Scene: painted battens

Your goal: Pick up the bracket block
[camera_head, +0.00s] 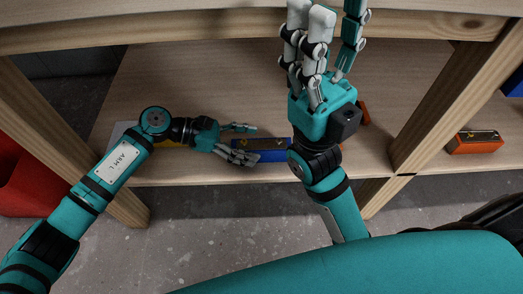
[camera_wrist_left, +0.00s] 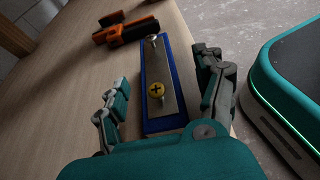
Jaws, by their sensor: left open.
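The bracket block appears to be the blue block (camera_head: 270,146) with a metal plate on top, lying near the front edge of the wooden shelf. In the left wrist view the blue block (camera_wrist_left: 176,58) shows a yellow screw at its near end and a silver screw at its far end. My left gripper (camera_head: 248,144) is open, its fingers on either side of the block's near end; I cannot tell whether they touch it. My right gripper (camera_head: 331,22) is raised above the shelf, its fingers apart and empty, and its arm hides part of the shelf.
An orange and black object (camera_wrist_left: 125,30) lies just beyond the block, mostly behind my right arm in the head view. Another orange block (camera_head: 475,146) sits in the right bay, past a wooden post (camera_head: 428,112). A red container (camera_head: 25,180) stands at the left.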

